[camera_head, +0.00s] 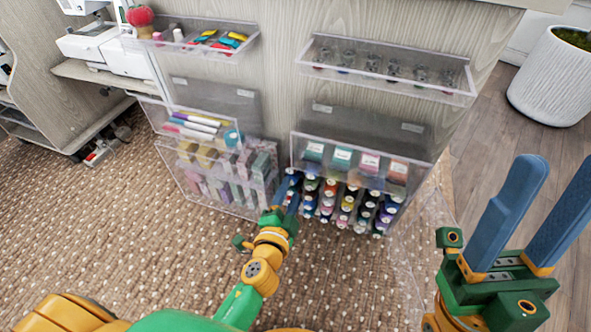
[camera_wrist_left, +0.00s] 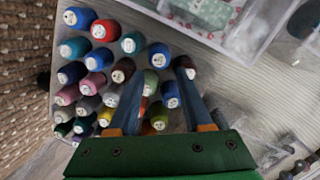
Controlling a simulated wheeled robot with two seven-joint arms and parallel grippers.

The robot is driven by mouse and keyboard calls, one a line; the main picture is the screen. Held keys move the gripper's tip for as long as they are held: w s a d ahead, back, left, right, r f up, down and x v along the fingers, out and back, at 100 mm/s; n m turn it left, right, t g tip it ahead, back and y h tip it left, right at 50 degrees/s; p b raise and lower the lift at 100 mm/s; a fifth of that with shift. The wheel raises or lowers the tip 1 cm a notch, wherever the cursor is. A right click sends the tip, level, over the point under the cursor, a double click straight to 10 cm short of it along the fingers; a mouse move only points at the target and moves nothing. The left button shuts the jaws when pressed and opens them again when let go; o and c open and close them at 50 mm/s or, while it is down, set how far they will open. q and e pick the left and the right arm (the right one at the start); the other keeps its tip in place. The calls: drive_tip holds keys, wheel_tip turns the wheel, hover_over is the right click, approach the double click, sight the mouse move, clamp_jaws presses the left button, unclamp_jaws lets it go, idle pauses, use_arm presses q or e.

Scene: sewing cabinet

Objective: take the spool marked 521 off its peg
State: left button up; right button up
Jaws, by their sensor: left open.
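Thread spools (camera_head: 345,205) in many colours sit in rows on pegs at the lower front of the cabinet. They also fill the left wrist view, white ends facing me; the printed numbers are too small to read, so I cannot tell which is 521. My left gripper (camera_head: 291,190) is at the left edge of the spool rows. In the left wrist view its open fingers (camera_wrist_left: 160,78) reach among the spools, with a pale green spool (camera_wrist_left: 151,82) between them and a blue spool (camera_wrist_left: 158,55) near the tips. My right gripper (camera_head: 558,175) is open and empty, away from the cabinet.
A clear bin of labelled boxes (camera_head: 340,157) hangs just above the spools. Another clear bin (camera_head: 215,180) stands to the left. A clear shelf of small items (camera_head: 385,70) is higher up. A white planter (camera_head: 555,75) stands at the right. Carpet is free in front.

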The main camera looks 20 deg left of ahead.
sight(291, 185)
use_arm(q)
drive_tip(key=x, duration=0.2)
drive_tip(key=b+x, duration=0.1)
drive_tip(key=x, duration=0.1)
drive_tip(key=shift+a+f, duration=0.3)
clamp_jaws()
drive_tip(key=shift+r, duration=0.15)
